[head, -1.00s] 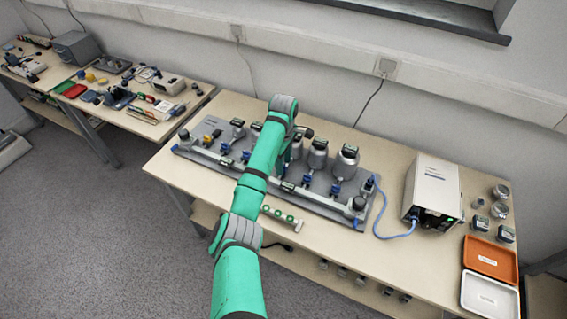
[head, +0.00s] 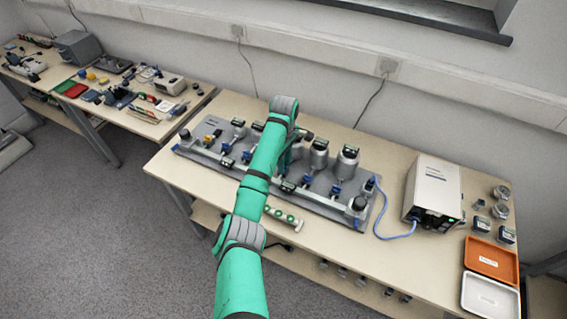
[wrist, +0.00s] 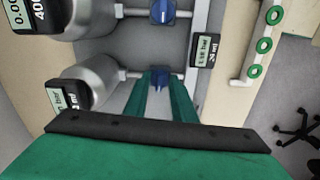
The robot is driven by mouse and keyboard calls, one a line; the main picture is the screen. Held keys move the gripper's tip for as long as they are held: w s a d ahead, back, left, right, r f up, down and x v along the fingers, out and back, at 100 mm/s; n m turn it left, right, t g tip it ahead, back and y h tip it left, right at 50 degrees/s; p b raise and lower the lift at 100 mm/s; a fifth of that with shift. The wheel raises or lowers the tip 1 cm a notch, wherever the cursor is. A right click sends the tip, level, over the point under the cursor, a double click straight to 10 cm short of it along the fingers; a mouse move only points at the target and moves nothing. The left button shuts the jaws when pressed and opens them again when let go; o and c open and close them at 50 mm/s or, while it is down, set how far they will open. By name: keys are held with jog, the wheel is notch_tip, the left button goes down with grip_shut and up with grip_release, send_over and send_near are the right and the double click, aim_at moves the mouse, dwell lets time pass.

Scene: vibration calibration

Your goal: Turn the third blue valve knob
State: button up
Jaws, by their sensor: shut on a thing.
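In the wrist view, the green fingers of my gripper (wrist: 160,92) are shut on a blue valve knob (wrist: 160,80). The knob sits on a thin pipe between a silver canister (wrist: 95,78) and a long white pipe. A second blue knob (wrist: 162,11) is at the top edge, clear of the fingers. In the head view, my arm hides the gripper and the held knob. Other blue knobs show on the grey panel (head: 325,203), to the left (head: 226,148) and to the right (head: 336,188) of my arm.
A small display (wrist: 205,50) is close right of the fingers. A white bar with green rings (head: 283,216) lies in front of the panel. A white box (head: 432,190) with a blue cable, an orange tray (head: 491,258) and a white tray (head: 490,295) are at right.

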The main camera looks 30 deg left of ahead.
jog(key=m, duration=0.8)
jog(key=shift+s+m, duration=0.15)
jog(key=shift+m, duration=0.25)
jog(key=m, duration=0.4)
jog(key=shift+s+a+m, duration=0.15)
jog(key=shift+m, duration=1.95)
jog(key=shift+a, duration=0.1)
jog(key=o, duration=1)
